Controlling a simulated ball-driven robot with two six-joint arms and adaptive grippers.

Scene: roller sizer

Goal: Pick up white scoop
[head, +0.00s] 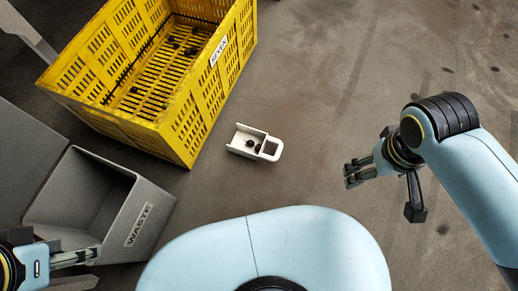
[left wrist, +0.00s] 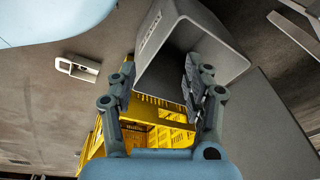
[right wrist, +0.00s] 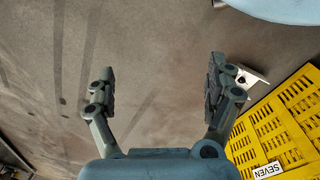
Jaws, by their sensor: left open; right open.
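The white scoop (head: 240,145) lies on the floor in the head view, between the yellow crate and my right gripper. Its loop handle points right, and a few dark lumps sit in it. It also shows in the left wrist view (left wrist: 82,71) and, partly behind a finger, in the right wrist view (right wrist: 254,77). My right gripper (head: 350,173) is open and empty, to the right of the scoop and apart from it. My left gripper (head: 88,268) is open and empty at the lower left, by the waste bin, far from the scoop.
The yellow crate (head: 188,135), labelled SEVEN, stands just left of the scoop with dark lumps inside. The grey WASTE bin (head: 150,220) stands at lower left. Several dark lumps lie on the floor at right. The floor between scoop and right gripper is clear.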

